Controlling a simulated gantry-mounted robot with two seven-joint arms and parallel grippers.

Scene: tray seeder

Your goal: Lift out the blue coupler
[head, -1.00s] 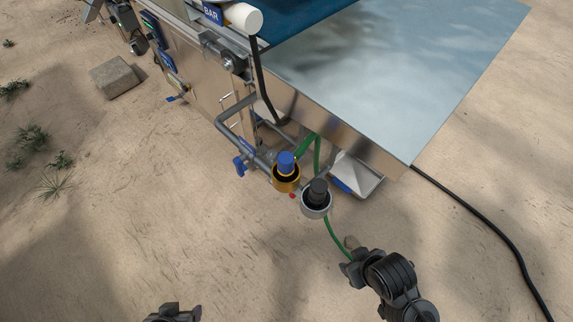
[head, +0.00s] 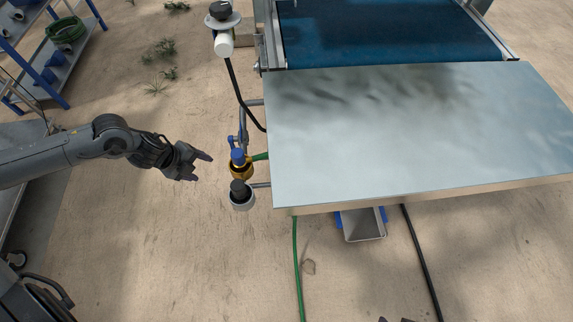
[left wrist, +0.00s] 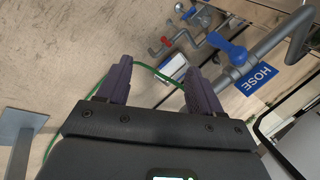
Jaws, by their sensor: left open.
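The blue coupler (head: 237,155) sits upright in a brass-coloured ring socket (head: 243,172) off the left edge of the metal table. A black coupler (head: 239,187) sits in a grey ring socket (head: 243,203) just in front of it. My left gripper (head: 203,168) is open and empty, a short way left of both couplers, fingers pointing toward them. In the left wrist view its two fingers (left wrist: 160,88) are spread apart, and I cannot make out the blue coupler there. Only small dark tips at the bottom edge of the head view may be my right gripper (head: 394,320).
A blue valve handle (left wrist: 232,52) and a HOSE label (left wrist: 257,80) are on the grey pipe. The metal table (head: 420,130) stands right of the couplers. A green hose (head: 297,265) and black cable (head: 422,262) lie on the sand. A blue-framed shelf (head: 55,55) stands far left.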

